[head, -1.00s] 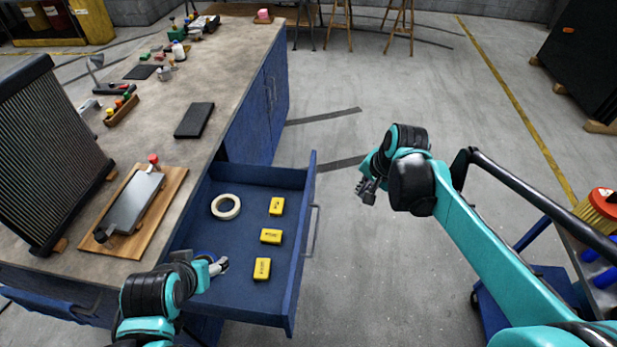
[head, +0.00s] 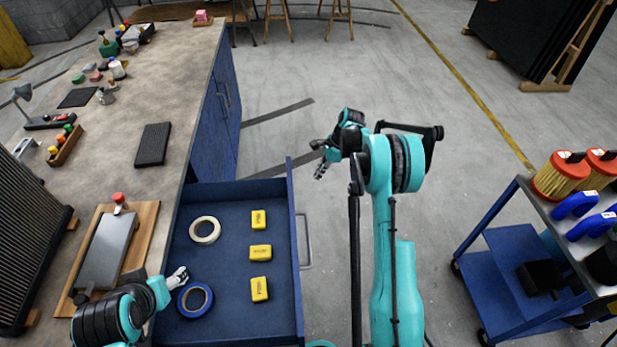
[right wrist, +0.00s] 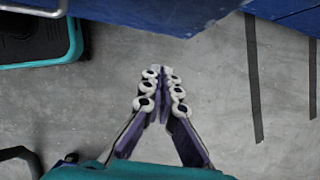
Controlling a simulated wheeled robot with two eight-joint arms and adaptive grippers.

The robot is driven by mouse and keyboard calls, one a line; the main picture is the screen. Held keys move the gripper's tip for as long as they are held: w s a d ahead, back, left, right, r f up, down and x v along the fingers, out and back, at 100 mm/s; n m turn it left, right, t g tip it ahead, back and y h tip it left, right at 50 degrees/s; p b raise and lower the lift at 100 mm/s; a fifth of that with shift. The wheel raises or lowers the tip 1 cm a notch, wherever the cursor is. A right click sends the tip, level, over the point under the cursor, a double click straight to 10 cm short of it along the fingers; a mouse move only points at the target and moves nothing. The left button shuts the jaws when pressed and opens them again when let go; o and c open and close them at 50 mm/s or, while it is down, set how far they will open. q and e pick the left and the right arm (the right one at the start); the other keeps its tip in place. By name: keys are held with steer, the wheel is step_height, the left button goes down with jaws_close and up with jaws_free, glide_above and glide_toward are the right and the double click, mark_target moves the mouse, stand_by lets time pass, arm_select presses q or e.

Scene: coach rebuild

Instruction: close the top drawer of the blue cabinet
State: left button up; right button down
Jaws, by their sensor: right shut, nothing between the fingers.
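The blue cabinet (head: 212,135) runs along the left under a stone-like worktop. Its top drawer (head: 230,295) stands pulled out to the right, with a bar handle (head: 305,242) on its front. In it lie a cream tape roll (head: 205,230), a blue tape roll (head: 195,300) and three yellow boxes (head: 260,252). My right gripper (head: 320,172) is shut and empty, just beyond and right of the drawer's far front corner, apart from it. It also shows shut over bare floor in the right wrist view (right wrist: 162,90). My left gripper (head: 180,278) is over the drawer's near left part; its jaw state is unclear.
On the worktop (head: 185,75) are a black pad (head: 153,145), a wooden board with a grey plate (head: 105,250) and a dark ribbed panel (head: 30,230). A cart (head: 515,255) with filters stands at right.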

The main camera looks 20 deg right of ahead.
steer(key=w+a+f+b, duration=0.2)
steer(key=a+f+b, duration=0.1)
steer(key=a+f, duration=0.4)
steer(key=shift+f+b, duration=0.3)
steer(key=shift+f, duration=0.15)
steer(key=w+a, duration=0.3)
steer(key=a, duration=0.7)
steer(key=w+a, duration=0.3)
steer(key=a, duration=0.8)
steer(key=w+a+b, duration=0.1)
steer(key=w+a, duration=0.2)
steer(key=a, duration=0.7)
steer(key=shift+a, duration=0.25)
